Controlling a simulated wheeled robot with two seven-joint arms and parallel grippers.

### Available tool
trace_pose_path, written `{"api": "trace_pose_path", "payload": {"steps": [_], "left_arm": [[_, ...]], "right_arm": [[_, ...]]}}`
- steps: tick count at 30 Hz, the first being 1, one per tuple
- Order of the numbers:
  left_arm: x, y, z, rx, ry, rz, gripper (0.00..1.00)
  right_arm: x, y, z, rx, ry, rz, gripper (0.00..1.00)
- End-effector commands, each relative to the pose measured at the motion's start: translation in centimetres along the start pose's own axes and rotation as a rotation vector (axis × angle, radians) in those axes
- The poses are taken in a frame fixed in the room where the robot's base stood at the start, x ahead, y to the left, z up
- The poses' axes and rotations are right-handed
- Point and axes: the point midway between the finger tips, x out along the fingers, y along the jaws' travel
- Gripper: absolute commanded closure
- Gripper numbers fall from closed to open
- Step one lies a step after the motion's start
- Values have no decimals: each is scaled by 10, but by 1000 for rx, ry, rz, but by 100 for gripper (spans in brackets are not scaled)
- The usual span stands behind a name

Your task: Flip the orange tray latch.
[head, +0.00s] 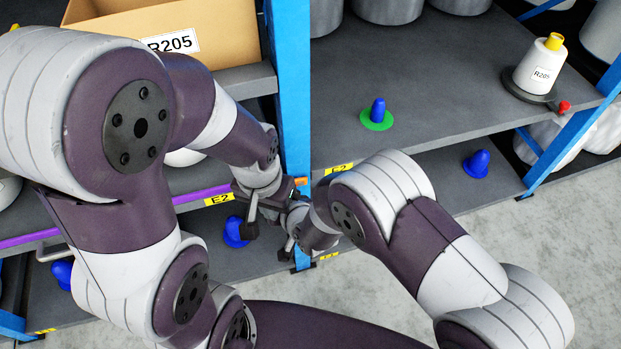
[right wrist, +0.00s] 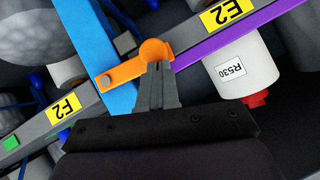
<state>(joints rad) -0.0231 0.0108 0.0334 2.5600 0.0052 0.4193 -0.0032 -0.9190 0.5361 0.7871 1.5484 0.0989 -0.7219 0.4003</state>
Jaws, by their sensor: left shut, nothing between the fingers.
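The orange latch (right wrist: 128,70) lies along the shelf edge across the blue post in the right wrist view, its round knob at the upper right end. A small part of the orange latch (head: 300,181) shows in the head view beside the blue post. My right gripper (right wrist: 158,75) is shut, its fingertips at the knob and overlapping its lower edge; I cannot tell whether they touch. My left gripper (head: 250,222) is shut and empty, just left of my right gripper (head: 293,218) and in front of the shelf edge. My arms hide part of the area.
The blue post (head: 292,90) stands between two shelf bays. A purple strip (head: 195,196) runs along the left shelf edge. A cardboard box (head: 215,30) sits upper left. A white bobbin labelled R530 (right wrist: 236,70) is near the latch.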

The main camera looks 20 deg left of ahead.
Motion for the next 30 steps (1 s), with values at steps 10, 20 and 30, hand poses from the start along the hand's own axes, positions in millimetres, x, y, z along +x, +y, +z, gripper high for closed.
{"api": "trace_pose_path", "payload": {"steps": [10,20,30], "left_arm": [[4,0,0,0,0,0,100],[4,0,0,0,0,0,100],[-14,0,-2,0,0,0,100]], "right_arm": [[4,-2,4,0,3,-3,100],[4,-2,5,1,3,-3,100],[-4,-8,-20,2,5,-2,100]]}}
